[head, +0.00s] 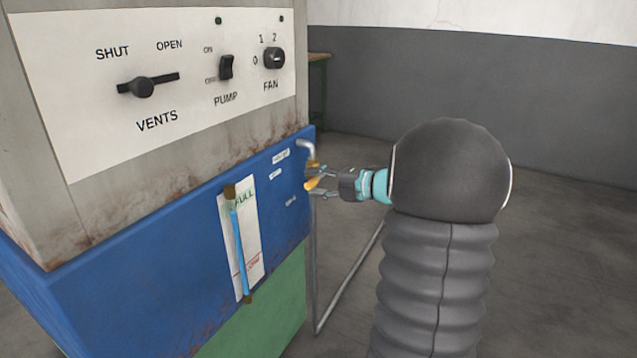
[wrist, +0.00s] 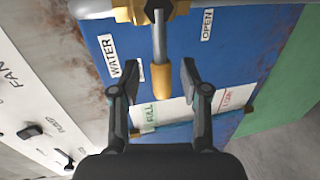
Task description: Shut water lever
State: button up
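The water lever (head: 315,184) has an orange handle and sits on a pipe at the right edge of the blue panel. In the wrist view the lever (wrist: 161,78) is a grey rod with an orange grip, hanging from a brass valve (wrist: 150,9). It points towards my gripper, between the WATER label (wrist: 122,67) and the OPEN label (wrist: 207,24). My gripper (wrist: 160,79) is open, with the orange grip between its fingertips and a gap on both sides. In the head view my gripper (head: 318,182) reaches the lever from the right.
The control cabinet (head: 165,75) with vents, pump and fan switches stands at the left. A level gauge (head: 240,238) marked FULL is on the blue panel. A thin grey pipe (head: 315,270) runs down beside the panel. The floor (head: 570,230) at the right is clear.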

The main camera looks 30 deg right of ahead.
jog(key=v, duration=1.2)
dwell(0.5)
